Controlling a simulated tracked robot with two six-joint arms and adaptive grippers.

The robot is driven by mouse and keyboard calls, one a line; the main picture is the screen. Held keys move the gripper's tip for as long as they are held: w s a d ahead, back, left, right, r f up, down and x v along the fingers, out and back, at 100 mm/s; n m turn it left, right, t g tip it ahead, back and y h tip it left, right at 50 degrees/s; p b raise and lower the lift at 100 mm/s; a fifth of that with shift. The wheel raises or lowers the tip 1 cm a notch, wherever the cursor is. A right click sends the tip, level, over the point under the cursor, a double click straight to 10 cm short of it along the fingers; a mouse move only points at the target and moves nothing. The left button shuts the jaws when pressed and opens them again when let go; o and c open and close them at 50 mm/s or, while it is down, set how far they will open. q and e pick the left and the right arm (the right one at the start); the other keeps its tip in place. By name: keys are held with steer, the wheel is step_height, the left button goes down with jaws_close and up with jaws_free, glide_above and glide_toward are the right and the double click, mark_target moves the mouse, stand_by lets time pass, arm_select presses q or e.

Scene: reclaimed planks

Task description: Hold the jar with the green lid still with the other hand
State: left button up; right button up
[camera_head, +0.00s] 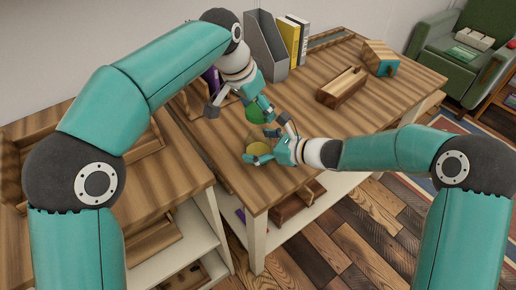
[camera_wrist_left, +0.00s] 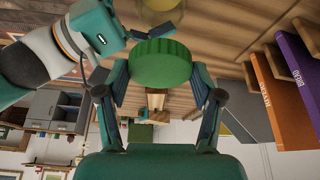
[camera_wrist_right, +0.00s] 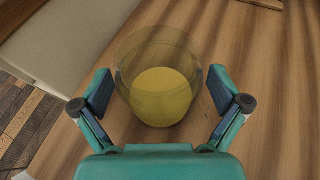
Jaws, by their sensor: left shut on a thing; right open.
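The jar (camera_head: 258,148) is clear, with yellow contents, and stands on the wooden table near its front edge. In the right wrist view the jar (camera_wrist_right: 160,95) looks open at the top. Its green lid (camera_head: 256,114) is off it. My left gripper (camera_head: 259,105) is shut on the green lid, which shows between its fingers in the left wrist view (camera_wrist_left: 162,64). My right gripper (camera_head: 273,140) is open at the jar. In the right wrist view its fingers (camera_wrist_right: 159,88) are on either side of the jar, with gaps visible. The fingers partly hide the jar in the head view.
A grey file holder (camera_head: 266,50) and upright books (camera_head: 289,40) stand at the back of the table. A wooden tray (camera_head: 342,88) and a teal-and-wood block (camera_head: 380,57) lie to the right. The table between them and the jar is clear.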

steer(key=shift+c, duration=0.2)
steer(key=c, duration=1.7)
arm_select(q)
glide_above(257, 131)
steer(key=s, duration=0.3)
steer(key=shift+w+f, duration=0.1)
steer(key=shift+f, duration=2.3)
arm_select(e)
steer(key=shift+c, duration=0.2)
arm_select(q)
steer(key=shift+f, duration=0.9)
steer(key=shift+f, duration=0.55)
